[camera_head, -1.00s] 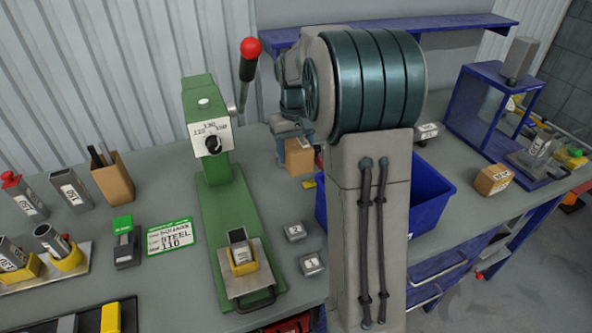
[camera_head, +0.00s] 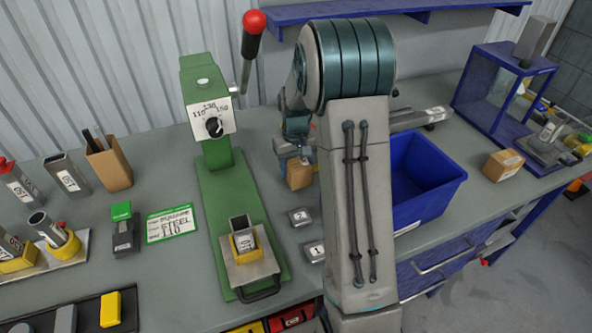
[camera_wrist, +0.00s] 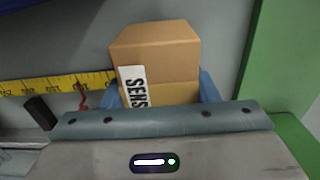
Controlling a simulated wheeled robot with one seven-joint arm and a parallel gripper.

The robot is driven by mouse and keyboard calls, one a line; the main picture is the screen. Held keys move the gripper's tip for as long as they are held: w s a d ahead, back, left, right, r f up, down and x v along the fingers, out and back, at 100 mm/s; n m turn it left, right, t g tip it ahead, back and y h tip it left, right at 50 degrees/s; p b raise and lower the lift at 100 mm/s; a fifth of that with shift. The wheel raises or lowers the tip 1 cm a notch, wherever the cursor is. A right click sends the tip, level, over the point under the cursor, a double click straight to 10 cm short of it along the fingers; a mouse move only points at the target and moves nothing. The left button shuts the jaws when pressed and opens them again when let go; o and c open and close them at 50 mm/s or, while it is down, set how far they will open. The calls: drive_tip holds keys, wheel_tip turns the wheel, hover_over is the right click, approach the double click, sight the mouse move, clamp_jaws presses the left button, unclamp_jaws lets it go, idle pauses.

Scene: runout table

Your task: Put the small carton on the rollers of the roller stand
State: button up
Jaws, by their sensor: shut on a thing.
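My gripper (camera_head: 295,152) is shut on a small brown carton (camera_head: 299,174), which hangs below it over the bench, right of the green press. In the wrist view the carton (camera_wrist: 155,50) sits between the blue fingers of my gripper (camera_wrist: 160,92), with a white label partly reading "SENS". The table's grey top shows behind it. I cannot clearly make out the roller stand; a long grey metal piece (camera_head: 418,118) lies behind the blue bin, partly hidden by my arm.
The green press (camera_head: 210,170) with its red-knobbed lever stands close left of my gripper. A blue bin (camera_head: 425,185) and another carton (camera_head: 503,165) are to the right. A yellow tape (camera_wrist: 50,83) lies beneath.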

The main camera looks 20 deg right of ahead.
drive_tip(key=shift+f, duration=1.25)
drive_tip(key=shift+f, duration=0.1)
drive_tip(key=o, duration=1.2)
drive_tip(key=shift+c, duration=0.2)
